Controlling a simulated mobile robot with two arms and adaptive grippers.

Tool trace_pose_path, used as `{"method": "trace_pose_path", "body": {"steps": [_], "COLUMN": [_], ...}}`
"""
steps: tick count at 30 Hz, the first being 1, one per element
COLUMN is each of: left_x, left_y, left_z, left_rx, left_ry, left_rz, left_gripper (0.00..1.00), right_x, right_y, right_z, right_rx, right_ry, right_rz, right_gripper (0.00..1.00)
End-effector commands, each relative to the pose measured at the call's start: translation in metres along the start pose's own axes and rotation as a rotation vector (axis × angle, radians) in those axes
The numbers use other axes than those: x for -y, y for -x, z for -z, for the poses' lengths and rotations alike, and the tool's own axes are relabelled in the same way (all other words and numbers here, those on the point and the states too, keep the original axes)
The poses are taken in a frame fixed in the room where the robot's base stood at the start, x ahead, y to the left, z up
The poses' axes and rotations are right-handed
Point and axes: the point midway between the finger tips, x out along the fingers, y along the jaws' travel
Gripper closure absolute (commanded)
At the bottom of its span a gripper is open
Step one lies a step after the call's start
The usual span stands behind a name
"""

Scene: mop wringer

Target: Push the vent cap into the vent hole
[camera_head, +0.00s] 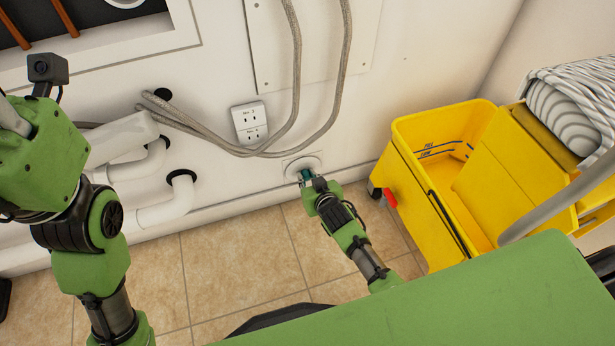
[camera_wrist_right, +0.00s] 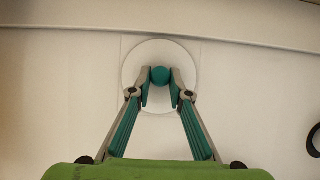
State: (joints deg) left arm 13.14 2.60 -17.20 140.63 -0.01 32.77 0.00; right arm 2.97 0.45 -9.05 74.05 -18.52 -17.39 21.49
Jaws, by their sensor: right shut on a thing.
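A small teal round piece, which I take as the vent cap's knob (camera_wrist_right: 160,75), sits between my right gripper's fingertips. Behind it a white round disc lies against the wall, seen as the vent disc (camera_head: 294,167) in the head view and as the same disc (camera_wrist_right: 160,50) in the wrist view. My right gripper (camera_head: 306,178) reaches low to the wall and is shut on the teal piece, its fingers (camera_wrist_right: 160,86) on either side. The hole is hidden, and I cannot tell whether the disc is part of the cap. My left arm is at the left; its fingers are out of view.
A yellow mop bucket (camera_head: 410,165) with a wringer stands right of my right gripper. White pipes (camera_head: 165,207) come from the wall at left. Grey cables (camera_head: 297,75) hang above the vent, near a wall outlet (camera_head: 249,122). Tiled floor (camera_head: 235,262) is open below.

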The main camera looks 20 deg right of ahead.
Motion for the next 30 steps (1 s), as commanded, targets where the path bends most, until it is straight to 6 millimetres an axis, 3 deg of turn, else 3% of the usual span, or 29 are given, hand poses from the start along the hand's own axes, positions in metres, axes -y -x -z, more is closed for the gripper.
{"method": "trace_pose_path", "body": {"steps": [6, 7, 9, 22, 30], "left_x": [0.0, 0.0, 0.0, 0.001, 0.0], "left_y": [0.001, 0.002, 0.003, 0.002, 0.002], "left_z": [0.0, -0.001, -0.001, -0.001, -0.001], "left_rx": [0.004, 0.005, 0.008, 0.006, 0.007], "left_ry": [0.001, 0.001, 0.001, 0.0, 0.0], "left_rz": [0.002, 0.003, 0.004, 0.002, 0.002], "left_gripper": [0.6, 0.6, 0.6, 0.6, 0.6], "right_x": [0.0, 0.0, 0.0, 0.0, 0.0], "right_y": [-0.001, -0.001, -0.001, 0.003, 0.039], "right_z": [0.002, 0.002, 0.002, 0.0, -0.001], "right_rx": [-0.003, -0.003, -0.003, 0.0, -0.001], "right_ry": [0.0, 0.0, 0.0, 0.0, -0.001], "right_rz": [0.0, 0.0, 0.0, 0.0, 0.0], "right_gripper": [1.0, 0.8, 0.62, 0.62, 0.62]}}
